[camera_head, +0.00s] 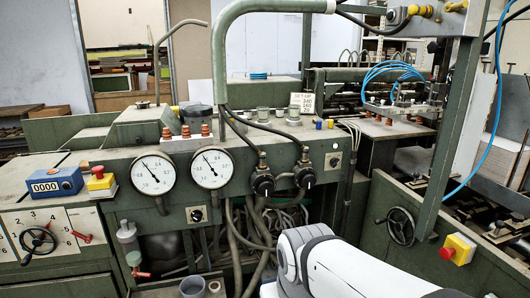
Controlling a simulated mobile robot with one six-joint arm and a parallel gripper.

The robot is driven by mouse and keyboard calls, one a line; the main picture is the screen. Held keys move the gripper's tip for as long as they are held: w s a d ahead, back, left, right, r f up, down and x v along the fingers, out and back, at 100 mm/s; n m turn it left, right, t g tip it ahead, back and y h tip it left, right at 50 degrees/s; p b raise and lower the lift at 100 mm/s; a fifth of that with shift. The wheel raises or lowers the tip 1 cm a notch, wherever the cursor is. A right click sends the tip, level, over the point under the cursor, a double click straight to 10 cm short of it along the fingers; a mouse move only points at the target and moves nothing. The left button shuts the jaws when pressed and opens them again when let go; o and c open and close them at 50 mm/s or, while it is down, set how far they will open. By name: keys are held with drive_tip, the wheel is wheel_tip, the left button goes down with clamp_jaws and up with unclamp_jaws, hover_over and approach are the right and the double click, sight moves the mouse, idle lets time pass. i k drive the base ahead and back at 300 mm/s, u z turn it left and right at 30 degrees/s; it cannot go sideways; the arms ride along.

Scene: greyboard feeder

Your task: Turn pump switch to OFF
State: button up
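A small black rotary switch on a pale plate (197,214) sits on the green machine front, below the right dial gauge. A second similar black switch on a pale plate (333,161) is farther right, beside the hoses. Their labels are too small to read, so I cannot tell which one is the pump switch or which position either is in. My white and grey arm shows at the bottom centre right, in front of the machine and below both switches. My gripper is not in view.
Two round dial gauges (153,173) (210,167) face forward. Black hoses run into two black connectors (263,182) (305,176). A blue counter (55,182) and red-yellow button box (100,178) are left. A handwheel (400,226) and another red-yellow button box (458,248) stand right of my arm.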

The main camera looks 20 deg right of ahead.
sight(333, 161)
drive_tip(key=k, duration=1.25)
drive_tip(key=z, duration=0.7)
drive_tip(key=i, duration=2.4)
drive_tip(key=u, duration=0.6)
drive_tip(key=k, duration=0.85)
drive_tip(key=u, duration=0.25)
drive_tip(key=i, duration=0.3)
drive_tip(key=z, duration=0.15)
